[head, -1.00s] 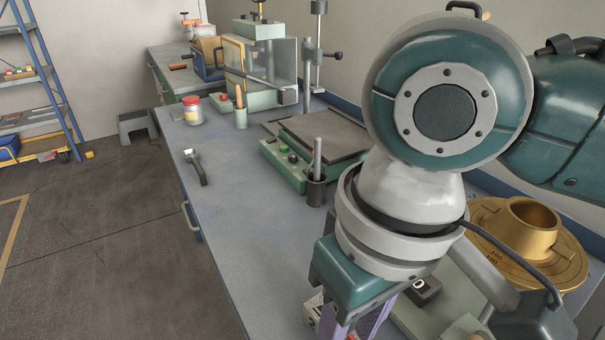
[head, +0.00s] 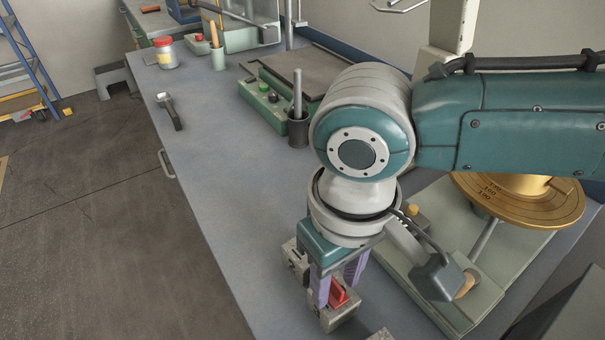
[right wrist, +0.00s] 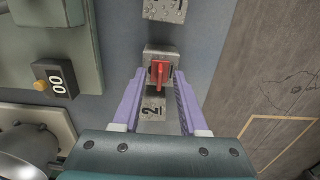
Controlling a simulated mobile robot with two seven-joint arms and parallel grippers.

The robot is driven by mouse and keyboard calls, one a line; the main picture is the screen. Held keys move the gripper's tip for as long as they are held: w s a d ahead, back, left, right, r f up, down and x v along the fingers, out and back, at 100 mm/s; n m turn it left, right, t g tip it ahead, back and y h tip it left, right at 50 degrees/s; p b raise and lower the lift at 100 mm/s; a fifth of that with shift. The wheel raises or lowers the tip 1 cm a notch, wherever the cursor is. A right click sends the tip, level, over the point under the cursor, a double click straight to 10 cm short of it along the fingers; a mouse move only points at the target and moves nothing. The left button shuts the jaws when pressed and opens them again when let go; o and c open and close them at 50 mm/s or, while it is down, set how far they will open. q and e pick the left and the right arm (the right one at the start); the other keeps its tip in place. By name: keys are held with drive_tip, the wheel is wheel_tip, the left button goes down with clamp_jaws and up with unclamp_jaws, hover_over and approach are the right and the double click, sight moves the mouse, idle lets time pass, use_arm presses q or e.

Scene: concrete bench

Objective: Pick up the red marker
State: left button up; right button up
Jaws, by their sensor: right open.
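The red marker (head: 338,292) is a small red piece on a grey metal block near the bench's front edge. It also shows in the right wrist view (right wrist: 160,75), upright on the middle one of a row of blocks. My right gripper (head: 335,297) points down over it with its purple fingers apart. In the right wrist view the fingers (right wrist: 159,80) lie on either side of the marker, with a gap on each side. The finger nearer the head camera hides part of the marker. My left gripper is not in view.
Numbered metal blocks (right wrist: 153,108) stand on either side of the marker's block. A green-grey fixture with a brass dial (head: 530,205) stands to the right. The bench's left middle (head: 225,180) is clear.

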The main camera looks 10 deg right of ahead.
clamp_jaws()
idle(0.3)
idle(0.3)
